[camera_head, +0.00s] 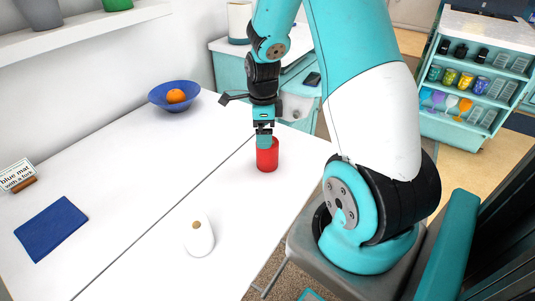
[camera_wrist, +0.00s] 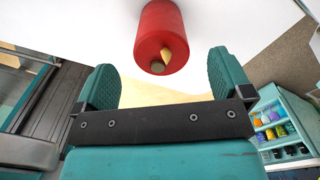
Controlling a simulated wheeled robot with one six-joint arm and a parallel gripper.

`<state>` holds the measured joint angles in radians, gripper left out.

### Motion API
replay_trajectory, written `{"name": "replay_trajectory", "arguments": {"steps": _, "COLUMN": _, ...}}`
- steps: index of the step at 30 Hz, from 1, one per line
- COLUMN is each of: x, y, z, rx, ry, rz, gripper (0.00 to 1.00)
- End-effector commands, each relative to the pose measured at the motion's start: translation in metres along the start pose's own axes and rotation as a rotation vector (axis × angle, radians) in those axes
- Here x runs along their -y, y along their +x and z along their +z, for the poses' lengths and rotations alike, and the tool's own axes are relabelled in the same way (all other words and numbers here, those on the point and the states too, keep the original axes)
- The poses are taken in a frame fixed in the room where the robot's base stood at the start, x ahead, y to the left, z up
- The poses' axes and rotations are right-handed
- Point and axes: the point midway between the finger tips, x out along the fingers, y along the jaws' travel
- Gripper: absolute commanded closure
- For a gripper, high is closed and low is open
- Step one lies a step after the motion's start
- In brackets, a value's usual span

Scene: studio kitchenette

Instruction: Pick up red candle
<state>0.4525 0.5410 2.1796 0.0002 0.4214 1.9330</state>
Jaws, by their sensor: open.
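The red candle (camera_head: 267,160) stands upright on the white table, near its right edge. My gripper (camera_head: 265,140) points down directly over it, with the fingertips at about the height of its top in the head view. In the wrist view the candle (camera_wrist: 160,22) is ahead of the open fingers, centred between them. Its top face shows a small tan piece and a dark round spot. My gripper (camera_wrist: 162,68) is open and holds nothing. I cannot tell whether the fingers touch the candle.
On the white table (camera_head: 130,190) are a blue bowl (camera_head: 160,98) with an orange (camera_head: 176,96), a white bottle-like object (camera_head: 199,238), a blue cloth (camera_head: 50,228) and a small sign (camera_head: 16,175). A shelf (camera_head: 95,28) runs along the wall. The table around the candle is clear.

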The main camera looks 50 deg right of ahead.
Motion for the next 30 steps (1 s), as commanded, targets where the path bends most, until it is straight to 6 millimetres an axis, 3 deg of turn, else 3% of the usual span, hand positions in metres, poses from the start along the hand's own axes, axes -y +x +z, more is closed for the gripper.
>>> {"name": "replay_trajectory", "arguments": {"steps": 10, "x": 0.0, "y": 0.046, "z": 0.0, "rx": -0.001, "ry": -0.001, "rz": 0.003, "gripper": 0.03}}
{"name": "replay_trajectory", "arguments": {"steps": 19, "x": 0.0, "y": 0.052, "z": 0.0, "rx": 0.001, "ry": -0.001, "rz": -0.001, "gripper": 0.03}}
{"name": "replay_trajectory", "arguments": {"steps": 20, "x": 0.0, "y": 0.052, "z": 0.0, "rx": 0.001, "ry": -0.001, "rz": -0.001, "gripper": 0.05}}
{"name": "replay_trajectory", "arguments": {"steps": 27, "x": 0.0, "y": 0.052, "z": 0.0, "rx": 0.0, "ry": -0.001, "rz": -0.001, "gripper": 0.59}}
{"name": "replay_trajectory", "arguments": {"steps": 30, "x": 0.0, "y": 0.052, "z": 0.0, "rx": 0.0, "ry": 0.0, "rz": -0.001, "gripper": 0.6}}
